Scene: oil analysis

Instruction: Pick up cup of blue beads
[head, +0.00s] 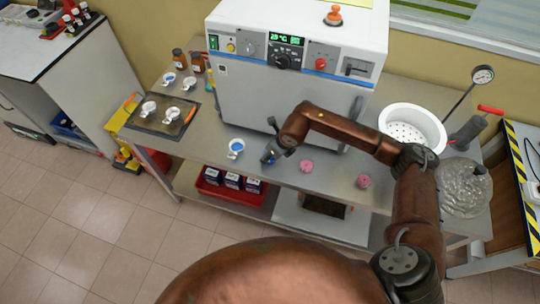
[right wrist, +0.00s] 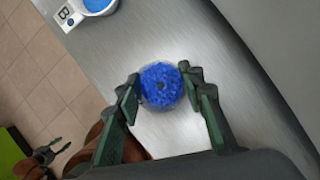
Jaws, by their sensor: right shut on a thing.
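The cup of blue beads (right wrist: 161,84) stands between the two fingers of my right gripper (right wrist: 162,88) in the right wrist view, with blue beads filling its round top. The fingers are closed in on its two sides. In the head view my right gripper (head: 270,152) is at the front part of the metal table, left of the pink bead cups, and largely hides the blue cup. What seems to be my left gripper (right wrist: 50,153) shows small and dark at the lower left of the right wrist view, over the floor; its opening is unclear.
A white handled dish with blue content (head: 236,147) stands left of my right gripper. Pink bead cups (head: 306,166) (head: 364,181) stand to the right. The white oven (head: 290,95) rises close behind. A white strainer bowl (head: 412,122) is farther right. The table's front edge is near.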

